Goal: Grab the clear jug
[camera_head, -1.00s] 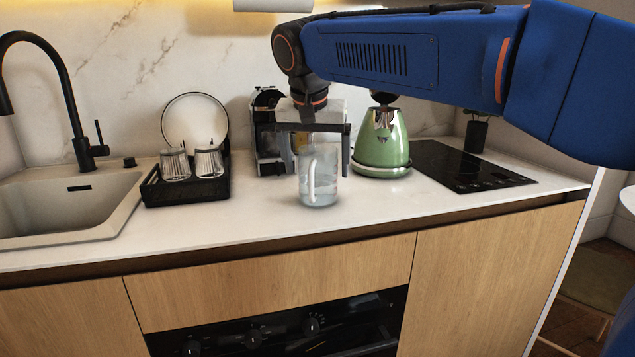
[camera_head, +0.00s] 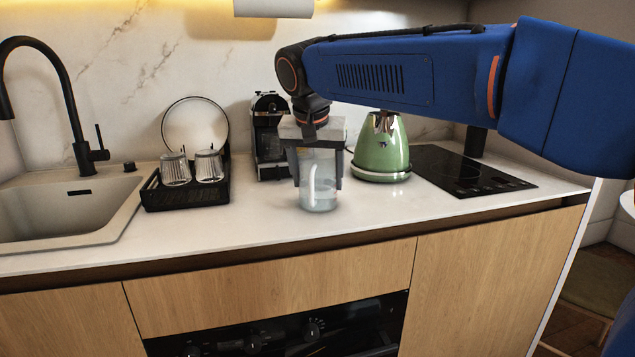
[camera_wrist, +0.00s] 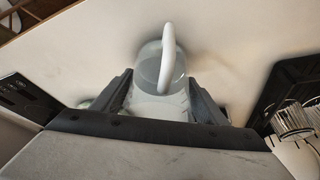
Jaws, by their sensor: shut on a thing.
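The clear jug (camera_head: 318,190) stands upright on the white counter in the head view, with some clear liquid low inside and its handle toward the camera. My gripper (camera_head: 318,182) is above it, pointing down, shut on the jug with one finger on each side. In the wrist view the jug (camera_wrist: 160,92) sits between the two fingers of my gripper (camera_wrist: 163,100), and its white handle (camera_wrist: 168,58) points away from the palm. The jug's upper rim is partly hidden by the gripper.
A green kettle (camera_head: 382,150) stands close right of the jug, with a black hob (camera_head: 465,172) beyond. A black coffee machine (camera_head: 268,135) is behind. A black rack (camera_head: 188,192) with two glasses and the sink (camera_head: 60,210) are left. The counter (camera_head: 250,226) in front is clear.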

